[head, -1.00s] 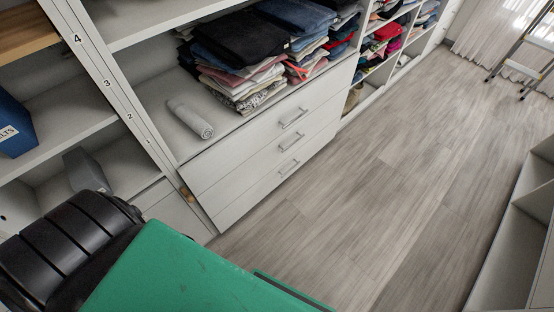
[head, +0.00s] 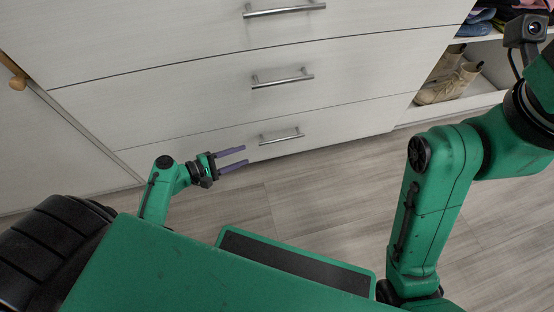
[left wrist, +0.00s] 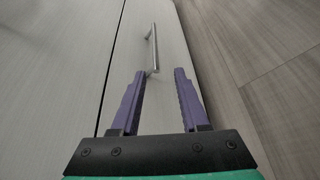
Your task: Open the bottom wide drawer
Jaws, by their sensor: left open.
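The bottom wide drawer (head: 325,128) is pale, wood-grained and shut, just above the floor in the head view. Its silver bar handle (head: 282,137) is on its front; the handle also shows upright in the left wrist view (left wrist: 152,47). My left gripper (head: 245,157) is open and empty, its purple fingers pointing right, to the left of the handle and a little below it. In the left wrist view, the left gripper (left wrist: 162,72) has the handle's near end between or just beyond its fingertips; contact is unclear. My right arm shows at the right, but its gripper is out of view.
Two more shut drawers with bar handles, the middle drawer (head: 200,98) and the top drawer (head: 180,35), are above. Beige boots (head: 448,82) stand in an open cubby at the right. The wood floor (head: 330,190) before the drawers is bare.

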